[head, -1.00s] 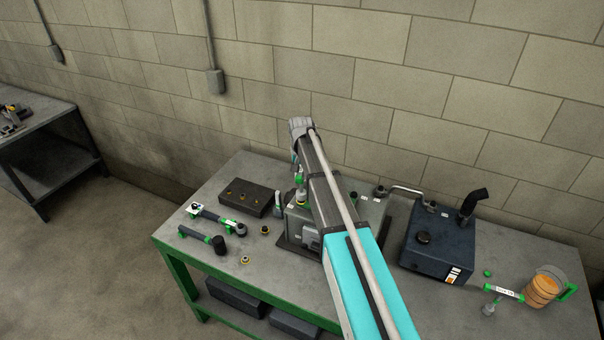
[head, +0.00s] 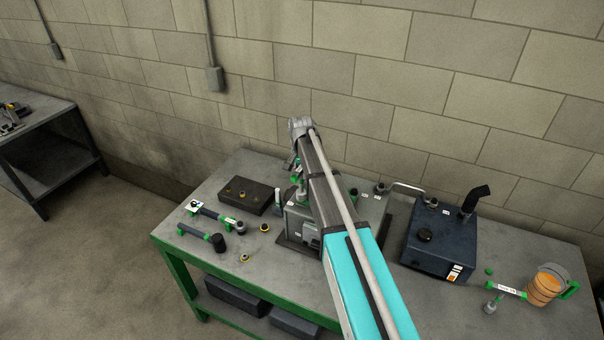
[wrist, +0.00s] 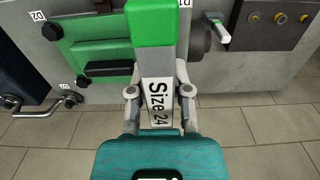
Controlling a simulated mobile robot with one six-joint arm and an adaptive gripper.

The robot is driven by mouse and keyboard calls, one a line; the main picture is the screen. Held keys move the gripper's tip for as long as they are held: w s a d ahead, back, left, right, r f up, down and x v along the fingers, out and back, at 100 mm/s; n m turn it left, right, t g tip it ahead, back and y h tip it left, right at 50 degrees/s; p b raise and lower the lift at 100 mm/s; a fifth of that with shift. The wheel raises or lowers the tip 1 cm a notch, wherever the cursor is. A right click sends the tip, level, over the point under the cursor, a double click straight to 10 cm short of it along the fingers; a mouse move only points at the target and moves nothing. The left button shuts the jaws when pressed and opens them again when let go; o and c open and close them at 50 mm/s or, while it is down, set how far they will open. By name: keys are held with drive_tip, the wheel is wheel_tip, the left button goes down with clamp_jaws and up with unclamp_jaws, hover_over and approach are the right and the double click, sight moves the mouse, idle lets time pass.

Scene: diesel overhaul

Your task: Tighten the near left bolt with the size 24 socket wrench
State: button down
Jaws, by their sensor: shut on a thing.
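My gripper (wrist: 159,92) is shut on the socket wrench (wrist: 158,112), which carries a white "Size 24" label. The wrench's green part (wrist: 150,22) points up and away from my palm in the wrist view. In the head view my arm reaches over the grey engine block (head: 296,224) and hides much of it, along with most of my gripper. The near left bolt cannot be made out for certain. I cannot tell whether the socket touches a bolt.
A dark blue tank (head: 432,250) with a black pipe stands right of the engine. A black block (head: 240,198) with brass pieces and a hammer (head: 203,238) lie left. An orange container (head: 545,288) and another labelled tool (head: 508,290) are at right.

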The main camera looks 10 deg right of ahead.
drive_tip(key=m, duration=1.2)
drive_tip(key=shift+m, duration=0.4)
drive_tip(key=m, duration=0.6)
drive_tip(key=shift+f+m, duration=0.1)
drive_tip(key=shift+m, duration=0.2)
drive_tip(key=m, duration=0.6)
drive_tip(key=shift+m, duration=0.3)
idle(0.3)
drive_tip(key=shift+r+p, duration=0.7)
drive_tip(key=shift+r, duration=0.1)
drive_tip(key=shift+n, duration=0.5)
